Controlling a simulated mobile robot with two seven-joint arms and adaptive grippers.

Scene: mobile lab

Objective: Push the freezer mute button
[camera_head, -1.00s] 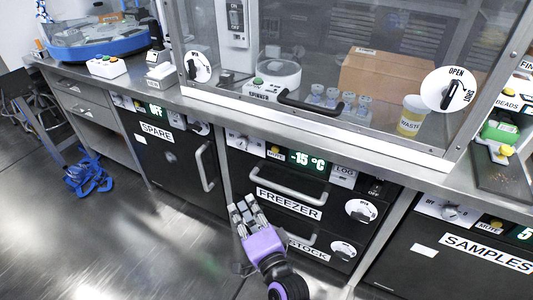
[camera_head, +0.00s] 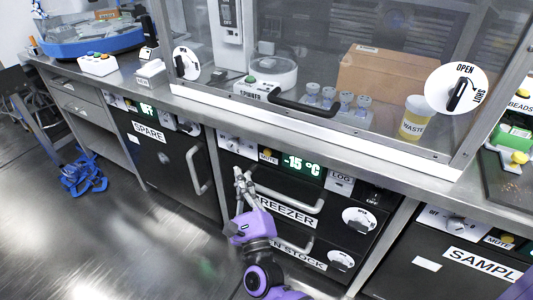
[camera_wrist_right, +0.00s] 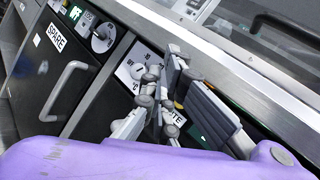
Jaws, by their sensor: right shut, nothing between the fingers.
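The freezer mute button (camera_head: 268,152) is a small yellow button above a MUTE label, on the control strip left of the green -15 °C display (camera_head: 301,164). My right gripper (camera_head: 241,176) is shut and empty, its fingers pointing up just below and left of the button in the head view. The fingers overlap the left end of the freezer handle in that view; I cannot tell whether they touch it. In the right wrist view the gripper (camera_wrist_right: 160,85) covers most of the button, and only a yellow bit (camera_wrist_right: 178,104) and the label's end show. My left gripper is out of view.
The freezer handle (camera_head: 290,197) juts out below the strip. The steel counter edge (camera_head: 300,143) overhangs above it. A white dial (camera_head: 234,143) lies left of the button, the LOG label (camera_head: 340,180) right. The spare unit's handle (camera_head: 197,172) stands further left.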

